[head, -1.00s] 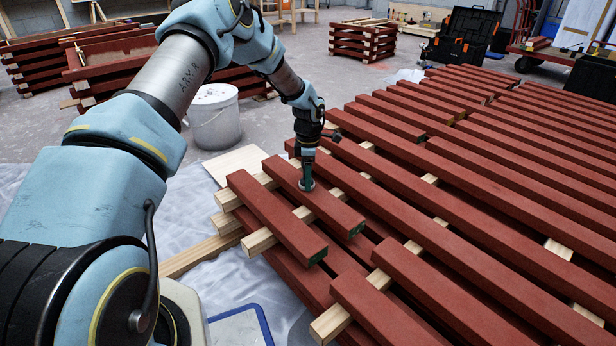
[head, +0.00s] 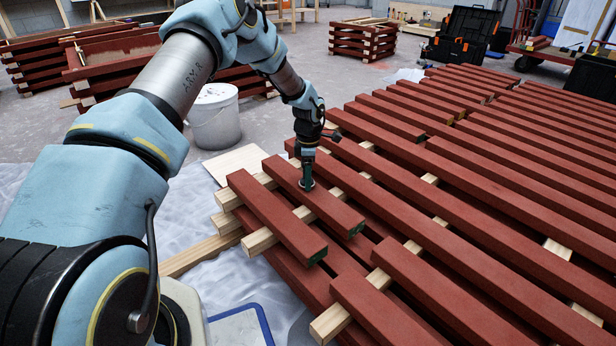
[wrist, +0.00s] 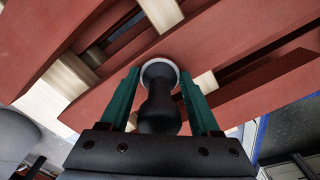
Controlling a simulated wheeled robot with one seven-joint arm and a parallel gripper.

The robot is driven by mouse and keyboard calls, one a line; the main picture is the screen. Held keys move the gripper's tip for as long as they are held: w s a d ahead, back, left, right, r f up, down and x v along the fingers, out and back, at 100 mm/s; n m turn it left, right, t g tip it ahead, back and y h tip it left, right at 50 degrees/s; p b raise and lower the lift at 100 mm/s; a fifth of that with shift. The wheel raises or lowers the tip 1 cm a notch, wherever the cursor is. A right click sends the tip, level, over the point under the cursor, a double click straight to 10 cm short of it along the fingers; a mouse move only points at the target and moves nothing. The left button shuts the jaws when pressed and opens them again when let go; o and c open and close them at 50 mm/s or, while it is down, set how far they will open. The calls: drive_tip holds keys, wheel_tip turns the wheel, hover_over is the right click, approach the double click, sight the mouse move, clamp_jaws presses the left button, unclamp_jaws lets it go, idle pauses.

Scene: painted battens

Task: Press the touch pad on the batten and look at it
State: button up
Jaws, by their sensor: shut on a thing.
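My gripper (head: 308,178) is shut on a dark-handled tool with a round pale-rimmed foot, the touch pad (wrist: 160,75). In the wrist view the green fingers stand on both sides of its black handle. The contact face under the pad is hidden. The same batten shows red around the pad in the wrist view (wrist: 130,85).
A second short red batten (head: 275,220) lies alongside on the left, across pale wood bearers (head: 258,241). Rows of long red battens (head: 480,190) fill the right. A white bucket (head: 214,118) stands behind on the floor. A blue-rimmed tray (head: 240,328) lies at the front.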

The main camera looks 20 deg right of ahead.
drive_tip(key=shift+f, duration=0.1)
drive_tip(key=shift+r+p, duration=2.6)
drive_tip(key=shift+r, duration=1)
drive_tip(key=w+a+r+m, duration=0.1)
drive_tip(key=w+a+m, duration=0.2)
drive_tip(key=a, duration=0.6)
drive_tip(key=w+a+m, duration=0.2)
drive_tip(key=a+m, duration=0.1)
drive_tip(key=a, duration=0.6)
drive_tip(key=s+a+r+m, duration=0.2)
drive_tip(key=a+m, duration=0.5)
drive_tip(key=a, duration=1.6)
drive_tip(key=s+r+p, duration=0.3)
drive_tip(key=r+p, duration=0.7)
drive_tip(key=p, duration=0.1)
drive_tip(key=s+r+p, duration=0.3)
drive_tip(key=r+p, duration=0.8)
drive_tip(key=p, duration=0.1)
drive_tip(key=s+r+p, duration=0.4)
drive_tip(key=r+p, duration=0.6)
drive_tip(key=p, duration=0.2)
drive_tip(key=shift+r, duration=0.2)
drive_tip(key=shift+d, duration=0.2)
